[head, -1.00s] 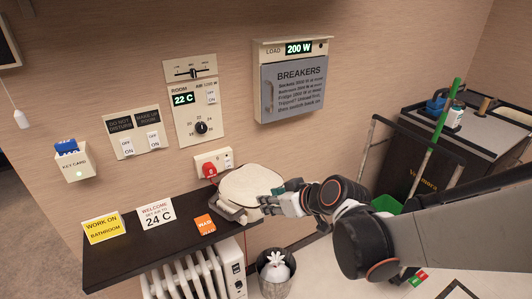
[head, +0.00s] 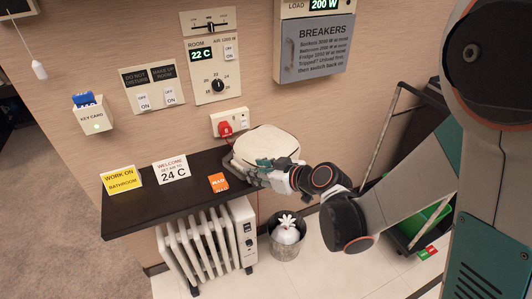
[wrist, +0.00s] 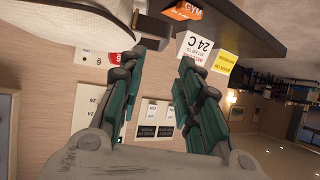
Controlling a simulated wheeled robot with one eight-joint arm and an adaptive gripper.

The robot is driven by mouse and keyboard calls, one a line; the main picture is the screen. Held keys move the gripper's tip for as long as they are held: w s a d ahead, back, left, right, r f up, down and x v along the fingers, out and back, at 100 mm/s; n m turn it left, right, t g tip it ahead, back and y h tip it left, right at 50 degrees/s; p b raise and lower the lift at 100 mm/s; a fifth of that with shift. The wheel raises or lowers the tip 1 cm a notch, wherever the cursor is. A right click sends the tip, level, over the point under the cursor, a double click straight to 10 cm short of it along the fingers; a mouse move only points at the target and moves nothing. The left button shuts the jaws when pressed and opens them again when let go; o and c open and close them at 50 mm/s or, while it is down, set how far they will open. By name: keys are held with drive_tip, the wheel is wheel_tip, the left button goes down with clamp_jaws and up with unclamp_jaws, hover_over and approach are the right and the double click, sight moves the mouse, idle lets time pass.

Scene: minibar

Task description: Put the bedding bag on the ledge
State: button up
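The cream bedding bag (head: 265,143) is at the right end of the dark ledge (head: 150,207), against the wall. Its lower edge is partly hidden by my gripper (head: 262,168), so I cannot tell how fully it rests there. My gripper is at the bag's front right side. In the wrist view, my gripper's (wrist: 158,72) two green fingers are spread apart with nothing clearly between them. The pale bag (wrist: 50,30) lies to the left of them, and the ledge (wrist: 258,35) is at the upper right.
On the ledge stand a yellow sign (head: 121,180), a white 24 C card (head: 171,169) and an orange card (head: 218,182). A white radiator (head: 205,245) and a bin (head: 286,238) stand below.

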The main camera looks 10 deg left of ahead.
sight(235, 169)
drive_tip(key=b+x, duration=0.1)
drive_tip(key=x, duration=0.3)
drive_tip(key=b+x, duration=0.2)
drive_tip(key=x, duration=0.3)
drive_tip(key=b+x, duration=0.1)
drive_tip(key=x, duration=0.3)
drive_tip(key=shift+s+a+f, duration=0.2)
drive_tip(key=shift+a, duration=0.1)
drive_tip(key=shift+r, duration=0.1)
clamp_jaws()
